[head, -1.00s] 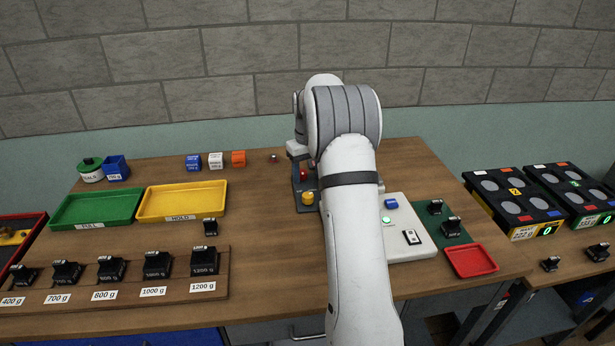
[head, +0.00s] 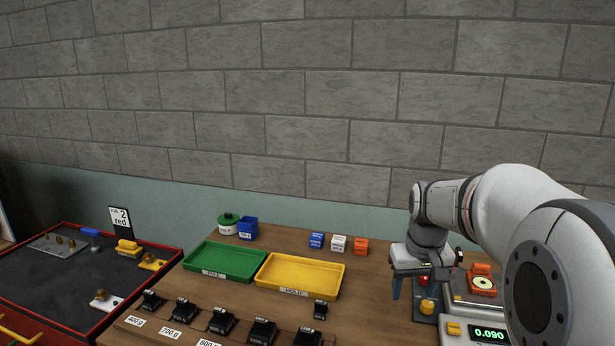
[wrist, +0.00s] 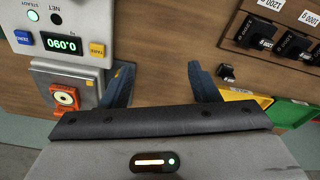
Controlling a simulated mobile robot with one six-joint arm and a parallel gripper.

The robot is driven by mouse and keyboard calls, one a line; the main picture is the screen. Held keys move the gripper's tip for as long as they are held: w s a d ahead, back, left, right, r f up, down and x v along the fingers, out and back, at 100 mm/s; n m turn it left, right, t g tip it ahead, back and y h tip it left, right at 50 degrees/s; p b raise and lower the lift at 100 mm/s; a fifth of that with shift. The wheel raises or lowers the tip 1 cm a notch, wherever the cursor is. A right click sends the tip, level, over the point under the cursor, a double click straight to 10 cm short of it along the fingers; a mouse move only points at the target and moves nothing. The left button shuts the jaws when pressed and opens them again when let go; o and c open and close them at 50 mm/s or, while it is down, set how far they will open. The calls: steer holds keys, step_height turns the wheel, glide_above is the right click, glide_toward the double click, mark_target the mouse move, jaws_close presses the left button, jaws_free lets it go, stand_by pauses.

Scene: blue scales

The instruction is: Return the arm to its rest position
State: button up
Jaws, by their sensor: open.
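My arm (head: 520,215) enters from the right of the head view, bent at the elbow. My gripper (head: 408,290) hangs pointing down above the right part of the wooden table, beside the scale. In the wrist view my gripper (wrist: 162,82) has its two blue fingers wide apart. Only bare table shows between them, and nothing is held. The scale (head: 472,332) reads 0.090 in the head view; its display also shows upside down at upper left in the wrist view (wrist: 85,18). A device with a red-orange round part (wrist: 64,97) sits close to the left finger.
A green tray (head: 205,273) and a yellow tray (head: 300,289) lie left of my gripper. Small blue, white and orange blocks (head: 361,246) stand behind. Several black weights (head: 222,322) line the front. A red-edged dark table (head: 50,275) is at left.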

steer(key=s+a+f, duration=0.1)
steer(key=s+a, duration=0.2)
steer(key=s, duration=0.6)
steer(key=s+a+f+t, duration=0.1)
steer(key=s+a, duration=0.2)
steer(key=s, duration=0.7)
steer(key=shift+s+a+t, duration=0.3)
steer(key=shift+f, duration=0.1)
